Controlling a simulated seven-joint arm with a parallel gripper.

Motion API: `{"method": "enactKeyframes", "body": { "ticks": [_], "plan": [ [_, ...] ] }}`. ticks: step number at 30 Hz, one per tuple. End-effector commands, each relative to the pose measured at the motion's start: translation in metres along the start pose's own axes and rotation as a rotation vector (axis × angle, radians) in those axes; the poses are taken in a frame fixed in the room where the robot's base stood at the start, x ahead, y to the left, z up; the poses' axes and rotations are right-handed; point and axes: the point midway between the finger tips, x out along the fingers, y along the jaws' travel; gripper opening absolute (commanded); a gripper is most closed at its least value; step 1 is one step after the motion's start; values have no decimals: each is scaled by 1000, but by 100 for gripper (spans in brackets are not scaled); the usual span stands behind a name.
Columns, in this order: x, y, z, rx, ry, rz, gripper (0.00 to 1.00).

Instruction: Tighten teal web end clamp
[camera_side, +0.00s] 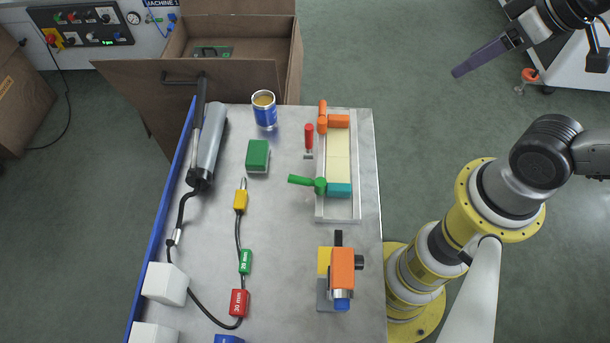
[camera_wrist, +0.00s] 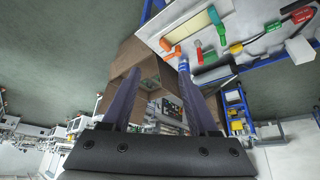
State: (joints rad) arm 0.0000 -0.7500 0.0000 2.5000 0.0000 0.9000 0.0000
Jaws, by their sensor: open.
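The teal block (camera_side: 339,190) sits at the near end of a pale tray fixture (camera_side: 347,215) in the side view. A green lever (camera_side: 305,181) with a round green hub is beside its left side, pointing left. An orange block and lever (camera_side: 330,120) are at the far end. My gripper (camera_side: 458,72) is above and right of the bench, well away from the clamp. In the wrist view my gripper (camera_wrist: 160,70) has its fingers apart, with nothing between them.
A red-handled tool (camera_side: 309,138) stands just left of the tray. A green block (camera_side: 257,156), a blue can (camera_side: 264,110) and a cable with coloured tags (camera_side: 239,302) lie further left. An orange and yellow device (camera_side: 341,272) stands nearer. A cardboard box (camera_side: 285,60) is behind the bench.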

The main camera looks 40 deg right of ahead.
Motion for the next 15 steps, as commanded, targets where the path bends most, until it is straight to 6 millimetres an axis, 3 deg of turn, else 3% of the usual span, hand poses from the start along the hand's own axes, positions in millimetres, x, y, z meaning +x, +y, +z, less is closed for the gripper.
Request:
{"method": "enactKeyframes", "body": {
  "ticks": [2,4,8,10,15],
  "plan": [
    [0,0,0,0,0,0,60],
    [0,0,0,-1,0,0,53],
    [-2,-2,-4,-38,12,-7,53],
    [-9,-6,-22,-71,42,-26,53],
    [-1,-24,-62,-158,6,-88,53]
  ]
}}
